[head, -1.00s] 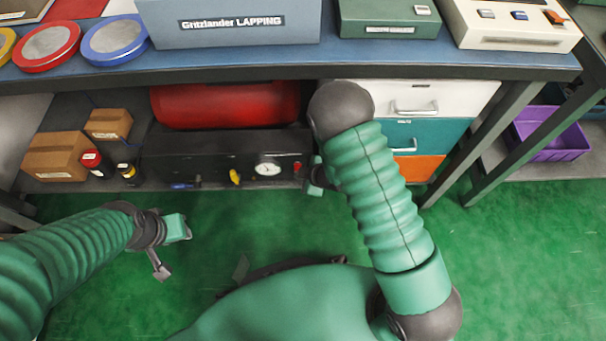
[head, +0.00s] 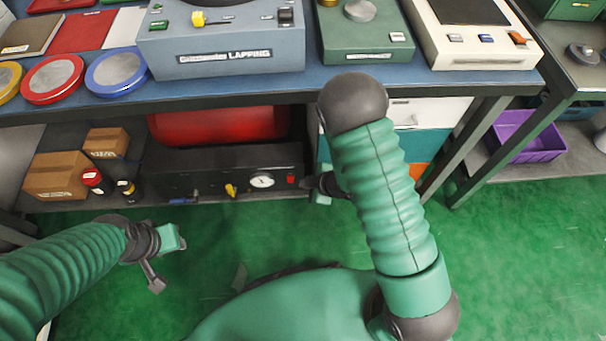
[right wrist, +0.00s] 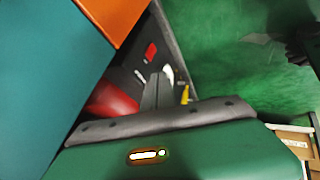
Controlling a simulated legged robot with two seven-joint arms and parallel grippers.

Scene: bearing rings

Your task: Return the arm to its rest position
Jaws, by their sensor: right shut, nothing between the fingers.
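My right arm bends down in front of the bench in the head view. Its gripper (head: 314,184) is low, in front of the bench's lower space, partly hidden by my forearm. In the right wrist view the fingers of the right gripper (right wrist: 158,92) are together with nothing between them. My left gripper (head: 153,277) hangs above the green floor at the lower left, small and dark; its jaw opening is not clear. No object is in either hand.
The blue bench top (head: 330,82) carries a grey lapping machine (head: 235,58) and a green box (head: 365,48). A drawer unit (head: 437,143) stands close to my right arm. A black unit with a gauge (head: 215,165) lies below. The green floor (head: 520,260) is clear.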

